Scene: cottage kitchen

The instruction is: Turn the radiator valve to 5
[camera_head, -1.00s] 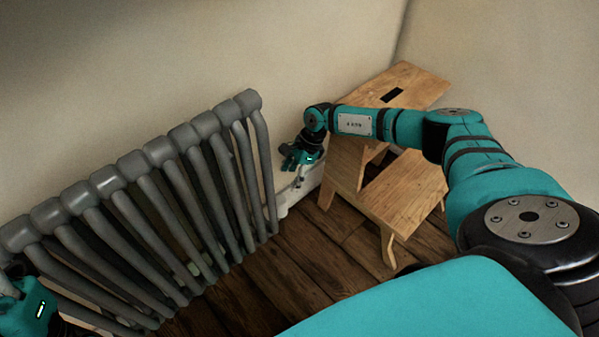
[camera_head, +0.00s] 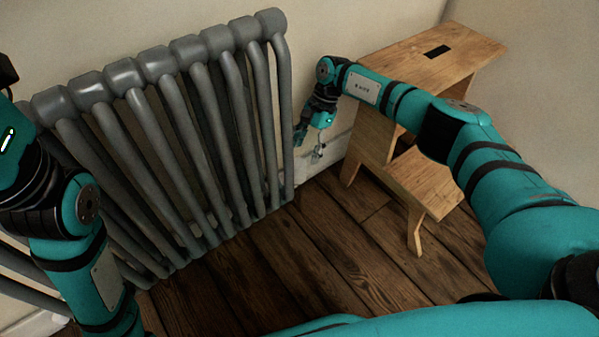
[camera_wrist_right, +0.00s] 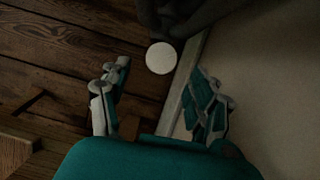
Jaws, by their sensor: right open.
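The grey ribbed radiator (camera_head: 190,120) stands against the wall in the head view. In the right wrist view, a pale round disc (camera_wrist_right: 161,58), which looks like the valve's end face, sits beside dark radiator parts. No number can be read on it. My right gripper (camera_head: 309,145) points down beside the radiator's right end. In the wrist view its open fingers (camera_wrist_right: 161,72) lie left and right of the disc's line, with the disc just beyond the tips and nothing held. In the head view I cannot make out the valve. My left gripper (camera_head: 9,140) is cut off at the left edge, its fingers unseen.
A pale skirting board (camera_wrist_right: 182,85) runs along the wall. The dark plank floor (camera_head: 320,245) in front of the radiator is clear.

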